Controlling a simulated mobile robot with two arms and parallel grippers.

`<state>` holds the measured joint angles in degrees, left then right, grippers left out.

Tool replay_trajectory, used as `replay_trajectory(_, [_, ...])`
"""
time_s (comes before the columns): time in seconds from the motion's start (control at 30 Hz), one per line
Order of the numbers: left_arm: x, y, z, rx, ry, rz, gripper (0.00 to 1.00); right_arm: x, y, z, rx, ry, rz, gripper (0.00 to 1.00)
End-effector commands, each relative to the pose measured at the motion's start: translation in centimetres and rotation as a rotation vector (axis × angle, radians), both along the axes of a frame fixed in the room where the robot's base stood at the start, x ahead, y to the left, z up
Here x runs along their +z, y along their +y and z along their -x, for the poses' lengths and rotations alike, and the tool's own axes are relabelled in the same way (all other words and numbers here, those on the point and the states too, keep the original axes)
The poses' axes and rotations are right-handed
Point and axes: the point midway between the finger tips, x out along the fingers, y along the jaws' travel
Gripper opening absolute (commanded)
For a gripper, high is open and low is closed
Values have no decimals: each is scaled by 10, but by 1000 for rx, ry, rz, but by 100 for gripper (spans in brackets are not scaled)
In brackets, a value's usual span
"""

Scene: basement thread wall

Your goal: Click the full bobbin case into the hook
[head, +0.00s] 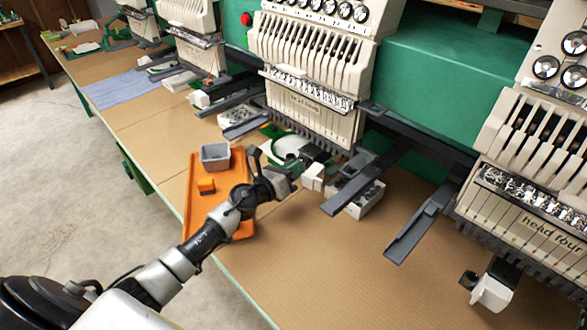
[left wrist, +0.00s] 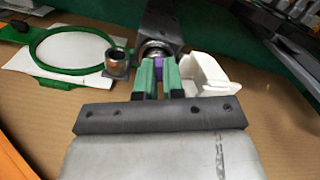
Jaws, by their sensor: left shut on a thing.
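My left gripper (head: 292,167) is at the end of the dark sewing arm under the middle machine head. In the left wrist view its green fingers (left wrist: 158,76) are shut on the full bobbin case (left wrist: 159,64), of which only a small purple patch shows between them. Just beyond it is the round metal hook (left wrist: 153,48) at the end of the dark arm (left wrist: 165,22). The case is right up against the hook; whether it is seated inside I cannot tell. My right gripper is not in view.
A white open cover (left wrist: 207,74) is close to the right of the fingers. A dark block with a copper-coloured top (left wrist: 118,62) is close on the left. A green hoop (left wrist: 36,52) with white cloth lies farther left. An orange tray (head: 191,218) with a grey bin (head: 215,157) is beside my arm.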

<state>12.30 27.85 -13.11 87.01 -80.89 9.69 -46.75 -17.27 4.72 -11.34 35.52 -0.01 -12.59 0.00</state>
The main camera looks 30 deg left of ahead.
Motion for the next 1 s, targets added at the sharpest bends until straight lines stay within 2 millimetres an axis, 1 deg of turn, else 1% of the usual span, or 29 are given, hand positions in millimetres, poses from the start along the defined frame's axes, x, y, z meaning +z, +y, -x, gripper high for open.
replay_trajectory(0.27, [1,0,0,0,-1,0,0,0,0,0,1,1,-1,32])
replay_trajectory(0.67, [0,-3,-10,0,-1,0,0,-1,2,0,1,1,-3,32])
replay_trajectory(0.83, [1,-3,-10,0,-1,0,0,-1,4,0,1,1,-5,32])
replay_trajectory(0.87, [1,-3,-10,0,-1,0,13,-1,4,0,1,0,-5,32])
replay_trajectory(1.0, [1,-3,-10,0,-1,0,34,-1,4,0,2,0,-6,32])
